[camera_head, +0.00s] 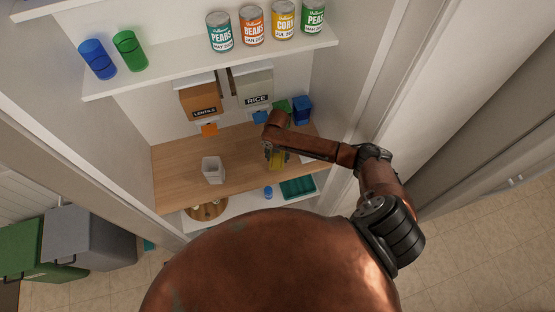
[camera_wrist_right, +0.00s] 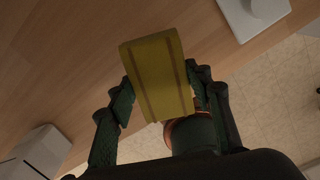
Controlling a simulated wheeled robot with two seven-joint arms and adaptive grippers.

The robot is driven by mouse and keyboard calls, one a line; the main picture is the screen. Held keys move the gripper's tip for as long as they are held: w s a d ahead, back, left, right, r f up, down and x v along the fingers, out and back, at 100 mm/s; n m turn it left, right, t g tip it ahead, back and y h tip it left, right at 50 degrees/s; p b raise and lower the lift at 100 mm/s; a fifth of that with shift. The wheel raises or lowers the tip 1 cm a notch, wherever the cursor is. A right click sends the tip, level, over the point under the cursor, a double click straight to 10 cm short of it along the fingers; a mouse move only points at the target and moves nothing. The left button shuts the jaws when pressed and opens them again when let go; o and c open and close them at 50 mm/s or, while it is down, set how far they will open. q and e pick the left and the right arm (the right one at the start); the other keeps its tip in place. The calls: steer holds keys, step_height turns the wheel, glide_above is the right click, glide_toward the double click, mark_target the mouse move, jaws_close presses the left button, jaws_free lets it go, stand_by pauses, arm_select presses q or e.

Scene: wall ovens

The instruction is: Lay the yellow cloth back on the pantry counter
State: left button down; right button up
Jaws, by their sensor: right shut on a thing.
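The yellow cloth (camera_wrist_right: 160,75) is folded into a flat pad with two darker stripes. It sits between the fingers of my right gripper (camera_wrist_right: 162,100), which is shut on it. The wooden pantry counter (camera_head: 182,184) lies beneath. I cannot tell whether the cloth touches the counter or hangs above it. My left gripper is not in view.
Lentils (camera_head: 205,100) and rice (camera_head: 254,88) dispensers hang behind. A lower shelf holds a green tray (camera_head: 298,188). The counter's left part is clear.

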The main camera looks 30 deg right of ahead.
mark_target(277, 157)
step_height(277, 157, down, 3)
steer(key=shift+d+f, duration=0.1)
steer(key=shift+f, duration=0.1)
steer(key=shift+f, duration=0.1)
steer(key=o, duration=1.1)
steer(key=shift+r, duration=0.25)
step_height(277, 157, up, 12)
steer(key=shift+f+b, duration=0.1)
steer(key=shift+b, duration=0.5)
